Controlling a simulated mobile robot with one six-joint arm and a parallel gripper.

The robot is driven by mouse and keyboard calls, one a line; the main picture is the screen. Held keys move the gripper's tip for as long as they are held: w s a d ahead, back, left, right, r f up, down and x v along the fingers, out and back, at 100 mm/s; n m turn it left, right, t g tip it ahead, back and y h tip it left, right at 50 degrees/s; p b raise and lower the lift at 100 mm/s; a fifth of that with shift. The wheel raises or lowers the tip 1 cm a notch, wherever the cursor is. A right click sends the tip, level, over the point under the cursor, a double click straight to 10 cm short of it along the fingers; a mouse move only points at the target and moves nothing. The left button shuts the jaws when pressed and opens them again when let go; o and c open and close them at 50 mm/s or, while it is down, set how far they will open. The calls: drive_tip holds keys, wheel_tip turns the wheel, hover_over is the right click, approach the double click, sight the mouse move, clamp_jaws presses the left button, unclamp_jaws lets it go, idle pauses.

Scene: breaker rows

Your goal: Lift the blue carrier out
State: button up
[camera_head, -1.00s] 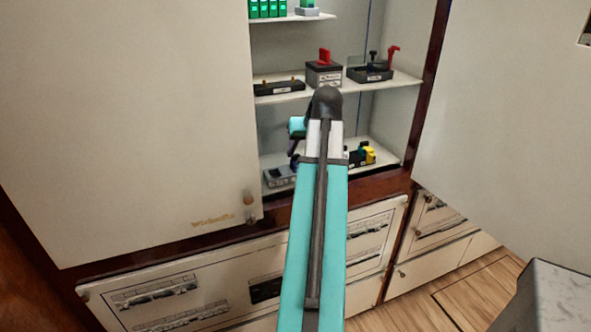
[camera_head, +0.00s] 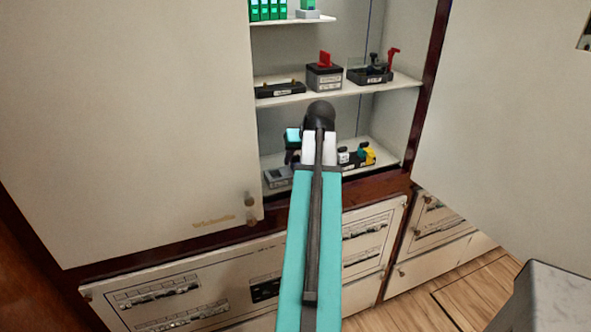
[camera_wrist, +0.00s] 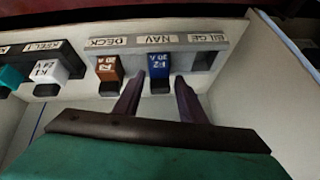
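The blue carrier (camera_wrist: 159,68) shows in the wrist view, sitting in the slot under the NAV label of a grey holder (camera_wrist: 218,42). My gripper (camera_wrist: 158,80) is open, with one dark finger on each side of the blue carrier and a visible gap to each. An orange-brown carrier (camera_wrist: 109,70) stands in the DECK slot, to the left of the left finger. The BILGE slot at the right looks empty. In the head view my arm hides most of the gripper, and I cannot make out the blue carrier there.
In the wrist view, white (camera_wrist: 48,72) and teal (camera_wrist: 11,77) carriers stand in another holder at the left. In the head view, the lower shelf (camera_head: 385,154) has yellow parts (camera_head: 369,154) at its right. A middle shelf (camera_head: 405,82) with several devices is above.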

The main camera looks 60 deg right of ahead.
drive_tip(key=shift+w+f, duration=0.1)
drive_tip(key=shift+f, duration=0.15)
idle(0.4)
drive_tip(key=c, duration=0.9)
